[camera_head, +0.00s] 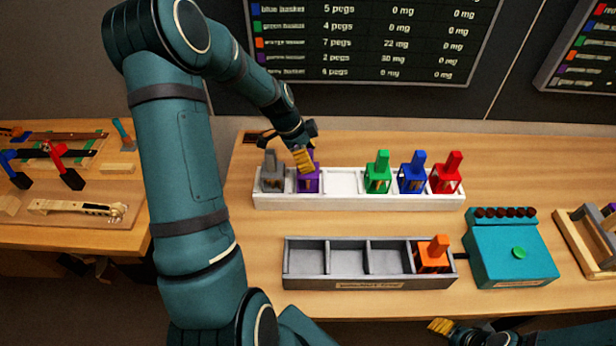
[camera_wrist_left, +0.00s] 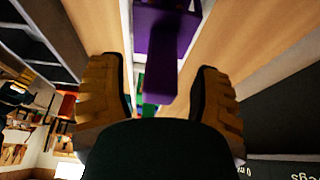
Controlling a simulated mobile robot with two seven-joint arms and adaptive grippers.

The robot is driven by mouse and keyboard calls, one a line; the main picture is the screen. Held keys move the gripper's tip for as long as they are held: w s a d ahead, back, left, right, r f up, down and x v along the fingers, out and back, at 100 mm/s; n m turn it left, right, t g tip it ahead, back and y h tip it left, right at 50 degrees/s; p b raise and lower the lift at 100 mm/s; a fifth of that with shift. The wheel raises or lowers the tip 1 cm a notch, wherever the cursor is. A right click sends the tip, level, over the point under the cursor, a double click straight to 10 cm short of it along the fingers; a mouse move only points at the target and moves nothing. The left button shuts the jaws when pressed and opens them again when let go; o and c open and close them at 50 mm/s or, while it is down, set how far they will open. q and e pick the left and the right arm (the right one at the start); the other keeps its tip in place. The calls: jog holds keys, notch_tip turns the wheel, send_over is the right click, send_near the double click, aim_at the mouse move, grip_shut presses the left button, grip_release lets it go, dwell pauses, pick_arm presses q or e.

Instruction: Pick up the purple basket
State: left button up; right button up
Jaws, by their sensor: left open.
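The purple basket (camera_head: 308,182) stands in the white rack (camera_head: 340,203), in a compartment near its left end, between the grey basket (camera_head: 271,178) and an empty stretch. My left gripper (camera_head: 304,158) is at the purple basket's upright handle from above and partly hides it. In the left wrist view the purple basket (camera_wrist_left: 165,50) shows at the top, its handle reaching down between the two spread yellow fingers of my left gripper (camera_wrist_left: 160,95). Gaps show on both sides of the handle. My right gripper (camera_head: 440,326) shows only in part at the bottom edge.
Green (camera_head: 377,178), blue (camera_head: 412,178) and red (camera_head: 446,178) baskets stand further right in the white rack. In front is a grey tray (camera_head: 320,282) with an orange basket (camera_head: 433,258) in its right compartment. A teal device (camera_head: 505,255) stands to its right.

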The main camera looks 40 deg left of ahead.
pick_arm(q)
grip_shut()
dwell(0.4)
